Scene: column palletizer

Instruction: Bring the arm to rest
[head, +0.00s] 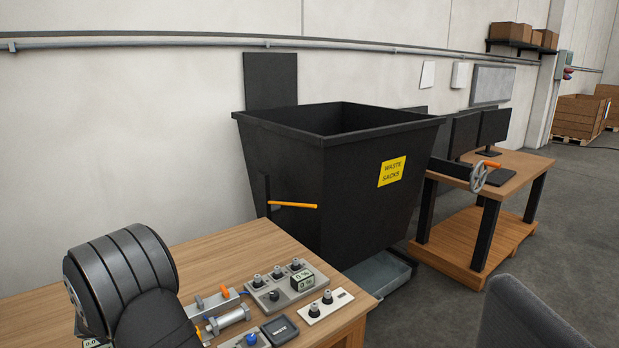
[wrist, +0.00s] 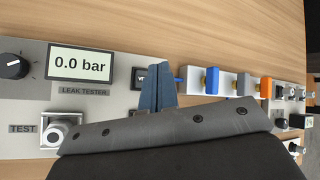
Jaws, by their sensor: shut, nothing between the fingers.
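My gripper (wrist: 157,88) shows in the wrist view as two blue-grey fingers side by side, shut with nothing between them. It is over the leak tester panel (wrist: 95,98), by the panel's right end. How high the fingers are above the panel I cannot tell. The panel's display (wrist: 82,64) reads 0.0 bar. In the head view a dark ribbed part of my arm stands at the lower left over the wooden bench (head: 215,258); my gripper cannot be made out there.
Valves with blue and orange handles (wrist: 266,87) stand right of my fingers. Knob boxes (head: 287,285) sit on the bench. A black waste sacks bin (head: 300,165) with an orange lever (head: 293,205) stands behind it. A second table (head: 500,185) holds monitors. Bare wood lies along the bench's back.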

